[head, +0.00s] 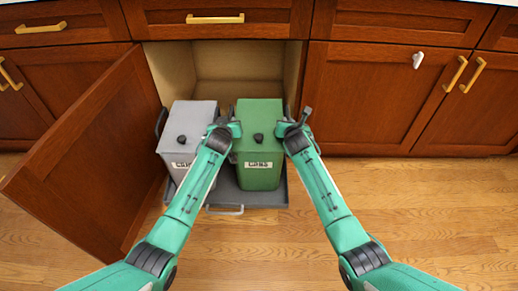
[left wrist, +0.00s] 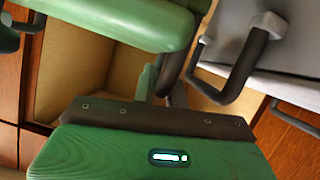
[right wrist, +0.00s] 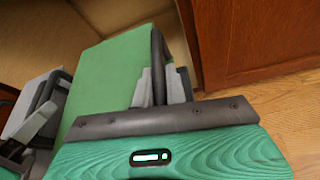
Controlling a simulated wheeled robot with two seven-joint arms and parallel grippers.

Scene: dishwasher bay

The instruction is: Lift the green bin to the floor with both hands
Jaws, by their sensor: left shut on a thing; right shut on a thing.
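The green bin (head: 260,140) stands upright on the pulled-out tray (head: 252,199) in front of the open cabinet. My right gripper (head: 292,127) is at the bin's right side, shut on the dark handle (right wrist: 160,62) seen in the right wrist view. The bin's base seems to rest on the tray, but I cannot tell for sure.
A grey bin (head: 187,139) stands close on the left, on the same tray. The open cabinet door (head: 90,150) swings out at the left. The wooden floor (head: 430,215) is clear in front and to the right.

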